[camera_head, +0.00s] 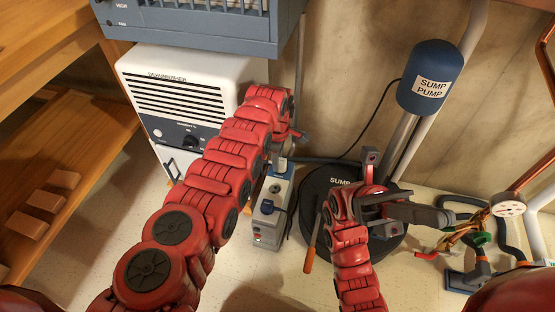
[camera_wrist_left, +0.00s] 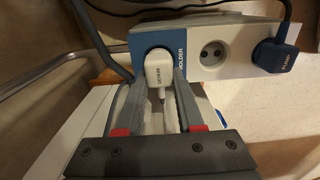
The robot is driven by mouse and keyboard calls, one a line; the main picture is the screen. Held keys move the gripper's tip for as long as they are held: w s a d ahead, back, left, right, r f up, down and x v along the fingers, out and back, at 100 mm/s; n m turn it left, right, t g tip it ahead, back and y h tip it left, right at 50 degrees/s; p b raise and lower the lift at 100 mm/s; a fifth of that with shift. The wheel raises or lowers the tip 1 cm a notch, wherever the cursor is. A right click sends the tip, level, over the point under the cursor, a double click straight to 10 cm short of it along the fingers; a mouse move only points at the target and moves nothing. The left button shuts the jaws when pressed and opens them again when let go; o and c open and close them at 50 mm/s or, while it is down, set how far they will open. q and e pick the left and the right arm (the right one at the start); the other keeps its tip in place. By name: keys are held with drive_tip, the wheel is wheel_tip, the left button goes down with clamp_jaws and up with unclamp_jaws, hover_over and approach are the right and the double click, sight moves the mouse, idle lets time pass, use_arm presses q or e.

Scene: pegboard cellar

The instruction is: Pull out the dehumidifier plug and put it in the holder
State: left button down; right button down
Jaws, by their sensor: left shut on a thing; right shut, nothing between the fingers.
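The white dehumidifier plug (camera_wrist_left: 158,72) stands at the blue holder section (camera_wrist_left: 146,40) on the end of the power strip (camera_wrist_left: 207,68). My left gripper (camera_wrist_left: 158,82) is shut on this plug, one grey finger on each side. Whether the plug is fully seated in the holder I cannot tell. The socket (camera_wrist_left: 214,54) beside the holder is empty. In the head view the plug (camera_head: 281,165) shows below my left wrist.
A dark blue pump plug (camera_wrist_left: 274,56) sits in the strip's other socket. The white dehumidifier (camera_head: 190,95) stands behind my left arm. The blue sump pump (camera_head: 430,78), pipes and a screwdriver with an orange handle (camera_head: 310,260) are to the right.

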use_arm(q)
drive_tip(key=shift+f+b, duration=0.55)
drive_tip(key=shift+f, duration=0.05)
idle(0.6)
idle(0.7)
unclamp_jaws()
idle(0.6)
drive_tip(key=shift+r, duration=0.15)
wheel_tip(320, 180, up, 7)
drive_tip(key=p, duration=0.7)
idle(0.6)
